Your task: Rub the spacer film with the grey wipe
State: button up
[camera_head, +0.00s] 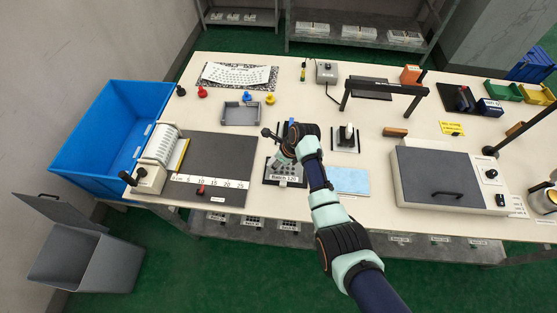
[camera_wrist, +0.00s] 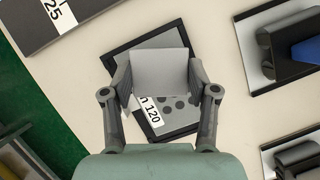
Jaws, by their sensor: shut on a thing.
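My gripper (camera_wrist: 160,88) is shut on the grey wipe (camera_wrist: 160,72), a plain light grey square piece between its fingers. In the wrist view the wipe is over a grey film (camera_wrist: 181,102) with dark round dots, which I take to be the spacer film. The film lies in a dark-rimmed tray (camera_wrist: 190,128) with a white "120" label. The wipe hides part of the film, and I cannot tell whether they touch. In the head view my gripper (camera_head: 283,158) is over the same tray (camera_head: 271,181), labelled "Batch 120"; the wipe is not clear there.
A dark board with a roller and ruler (camera_head: 215,160) is left of the tray. A black plate with a pale upright piece (camera_head: 346,137) and a light blue cloth (camera_head: 350,181) are to the right. A grey lidded machine (camera_head: 440,178) stands further right. A blue bin (camera_head: 100,130) is at the left edge.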

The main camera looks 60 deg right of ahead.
jog(key=shift+r+p, duration=2.6)
jog(key=shift+r, duration=0.1)
